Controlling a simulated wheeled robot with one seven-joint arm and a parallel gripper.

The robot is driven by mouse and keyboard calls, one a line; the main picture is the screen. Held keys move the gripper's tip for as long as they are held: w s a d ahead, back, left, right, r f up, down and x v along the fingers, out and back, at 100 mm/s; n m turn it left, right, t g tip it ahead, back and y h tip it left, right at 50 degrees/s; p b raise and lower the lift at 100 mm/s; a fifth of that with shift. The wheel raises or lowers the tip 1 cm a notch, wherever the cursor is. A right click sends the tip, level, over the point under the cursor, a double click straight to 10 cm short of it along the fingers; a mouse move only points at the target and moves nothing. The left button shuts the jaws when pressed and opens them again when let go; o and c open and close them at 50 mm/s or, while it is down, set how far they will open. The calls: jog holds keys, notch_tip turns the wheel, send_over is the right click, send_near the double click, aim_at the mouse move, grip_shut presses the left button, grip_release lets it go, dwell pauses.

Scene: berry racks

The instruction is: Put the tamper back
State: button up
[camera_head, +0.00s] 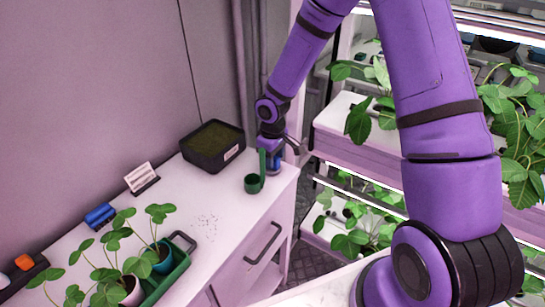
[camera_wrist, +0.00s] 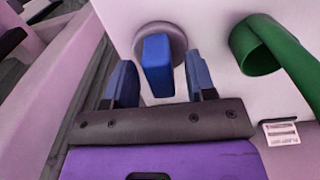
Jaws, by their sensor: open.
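The tamper has a blue upright handle (camera_wrist: 157,66) on a round grey base (camera_wrist: 178,42) and stands on the white counter (camera_head: 228,215) near its right end. My gripper (camera_wrist: 160,82) is open, with one blue finger on each side of the handle and a visible gap on both sides. In the head view my gripper (camera_head: 277,152) is low over the counter's right end and hides most of the tamper. A green scoop (camera_head: 252,184) with an upright handle stands just left of it; it also shows in the wrist view (camera_wrist: 258,50).
A black tray of soil (camera_head: 212,170) stands at the back against the wall. A white card on a stand (camera_head: 141,178), a blue roll (camera_head: 100,215) and a green tray (camera_head: 178,272) with potted plants are further left. Plant racks (camera_head: 350,140) stand to the right. Dark crumbs lie mid-counter.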

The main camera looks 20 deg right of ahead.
notch_tip(320, 180, up, 13)
jog(key=s+d+r+m+t+h, duration=0.1)
jog(key=s+d+r+m, duration=0.1)
jog(key=s+r, duration=0.55)
jog(key=s+d+r+m+t+h, duration=0.1)
jog(key=s+d+r+m+t, duration=0.15)
jog(key=s+r, duration=0.5)
jog(key=s+d+r+m+t+y, duration=0.1)
jog(key=s+r, duration=0.3)
jog(key=s, duration=0.3)
jog(key=s+d+r+m+y, duration=0.1)
jog(key=s+r, duration=0.3)
jog(key=s, duration=0.3)
jog(key=shift+d+m+t, duration=0.15)
jog(key=shift+m+t, duration=0.2)
jog(key=shift+s, duration=0.1)
